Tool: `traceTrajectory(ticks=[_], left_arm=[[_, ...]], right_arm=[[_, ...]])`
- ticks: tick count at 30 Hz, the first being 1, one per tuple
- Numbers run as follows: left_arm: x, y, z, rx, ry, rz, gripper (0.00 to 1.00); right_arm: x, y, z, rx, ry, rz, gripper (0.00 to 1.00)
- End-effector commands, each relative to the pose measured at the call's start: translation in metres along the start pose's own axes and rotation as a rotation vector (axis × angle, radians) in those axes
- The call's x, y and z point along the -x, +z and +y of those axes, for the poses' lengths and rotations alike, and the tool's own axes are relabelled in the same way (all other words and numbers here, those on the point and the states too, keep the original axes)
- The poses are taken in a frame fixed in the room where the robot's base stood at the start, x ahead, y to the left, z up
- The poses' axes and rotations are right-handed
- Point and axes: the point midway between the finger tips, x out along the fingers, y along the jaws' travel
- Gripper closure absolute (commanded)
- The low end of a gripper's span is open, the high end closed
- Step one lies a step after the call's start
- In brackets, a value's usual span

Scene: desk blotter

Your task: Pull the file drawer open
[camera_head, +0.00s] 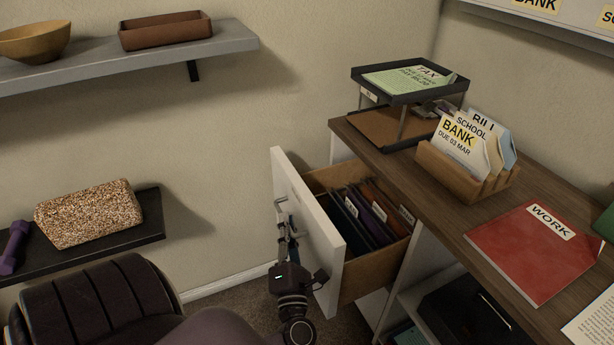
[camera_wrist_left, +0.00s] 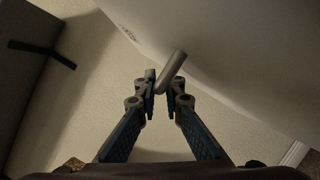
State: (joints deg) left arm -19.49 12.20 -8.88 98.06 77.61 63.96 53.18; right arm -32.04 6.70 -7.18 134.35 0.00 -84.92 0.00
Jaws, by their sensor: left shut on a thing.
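The file drawer (camera_head: 316,240) stands pulled out from the desk, with a white front and wooden sides. Several dark hanging files (camera_head: 365,215) with white labels show inside it. My left gripper (camera_head: 285,222) is at the outer face of the drawer front, at its metal bar handle (camera_head: 280,201). In the left wrist view the gripper (camera_wrist_left: 163,88) has its fingers closed on the handle (camera_wrist_left: 172,68), beside the pale drawer front (camera_wrist_left: 220,45). My right gripper does not show in either view.
The desk top (camera_head: 420,194) carries a paper tray (camera_head: 402,98), a wooden letter holder (camera_head: 455,176) and a red WORK folder (camera_head: 533,248). Wall shelves (camera_head: 225,41) hang at the left. Carpeted floor (camera_head: 225,312) shows below the drawer.

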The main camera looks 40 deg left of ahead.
Motion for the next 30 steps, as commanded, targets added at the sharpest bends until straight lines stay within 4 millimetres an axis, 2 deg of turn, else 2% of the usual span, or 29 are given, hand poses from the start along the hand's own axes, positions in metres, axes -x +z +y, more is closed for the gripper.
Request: traceTrajectory(ticks=[6, 15, 22, 30], left_arm=[[0.016, -0.033, 0.023, -0.006, -0.008, 0.001, 1.0], [0.032, -0.073, 0.05, -0.005, -0.009, 0.001, 1.0], [0.04, -0.092, 0.064, -0.002, -0.009, 0.001, 1.0], [0.044, -0.102, 0.071, -0.001, -0.008, 0.0, 1.0]], right_arm=[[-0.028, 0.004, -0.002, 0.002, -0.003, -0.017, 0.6], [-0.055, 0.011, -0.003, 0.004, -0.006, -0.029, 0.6], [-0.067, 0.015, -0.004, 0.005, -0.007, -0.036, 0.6], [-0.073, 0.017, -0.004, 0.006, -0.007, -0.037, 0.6]])
